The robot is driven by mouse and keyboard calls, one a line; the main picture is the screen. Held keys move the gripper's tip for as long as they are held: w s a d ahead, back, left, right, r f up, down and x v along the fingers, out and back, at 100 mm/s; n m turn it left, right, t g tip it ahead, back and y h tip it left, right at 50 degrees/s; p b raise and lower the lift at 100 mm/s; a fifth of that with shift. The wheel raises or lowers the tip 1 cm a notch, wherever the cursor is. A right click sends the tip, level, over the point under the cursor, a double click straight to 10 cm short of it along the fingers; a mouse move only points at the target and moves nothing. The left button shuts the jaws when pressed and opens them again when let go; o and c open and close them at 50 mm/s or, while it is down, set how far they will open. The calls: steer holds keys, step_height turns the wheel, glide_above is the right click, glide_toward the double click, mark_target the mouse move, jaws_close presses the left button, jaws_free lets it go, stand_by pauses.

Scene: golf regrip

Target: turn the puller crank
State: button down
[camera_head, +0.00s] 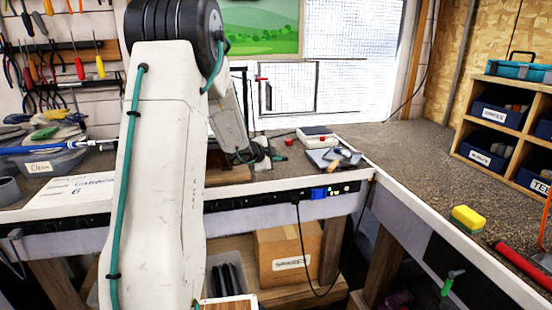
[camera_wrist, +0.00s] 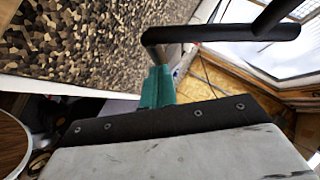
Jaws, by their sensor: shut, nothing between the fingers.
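In the wrist view a black bent bar (camera_wrist: 225,33), which looks like the puller crank, crosses the upper right. It has a long arm and a bend at its left end. My gripper shows there as teal fingers (camera_wrist: 157,88), closed together, with the tip just below the bar's bend. Nothing shows held between them. I cannot tell whether they touch the bar. In the head view my gripper (camera_head: 262,158) is small and partly hidden behind my own arm, low over the back bench. I cannot make out the crank clearly there.
On the bench (camera_head: 388,150) right of my gripper lie a white-and-red device (camera_head: 317,135) and a grey flat item (camera_head: 326,158). A yellow sponge (camera_head: 467,218) and red tube (camera_head: 522,268) lie on the right bench. A wooden shelf (camera_head: 503,128) stands at far right. The bench between is clear.

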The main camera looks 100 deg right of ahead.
steer(key=shift+f, duration=0.1)
steer(key=shift+w+d+f, duration=0.1)
steer(key=shift+d+f, duration=0.6)
steer(key=shift+f, duration=0.1)
steer(key=shift+w+d+f, duration=0.1)
steer(key=shift+d+f, duration=0.25)
steer(key=shift+d, duration=0.2)
steer(key=shift+d+f, duration=0.3)
steer(key=shift+d, duration=0.2)
steer(key=shift+a+r, duration=0.1)
steer(key=shift+a, duration=0.25)
steer(key=a, duration=0.3)
steer(key=shift+s+r, duration=0.2)
steer(key=shift+r, duration=0.15)
steer(key=w+a+r, duration=0.1)
steer(key=w+a, duration=0.5)
steer(key=a, duration=0.1)
steer(key=shift+w+a+r, duration=0.2)
steer(key=shift+w+a, duration=0.05)
steer(key=shift+a, duration=0.05)
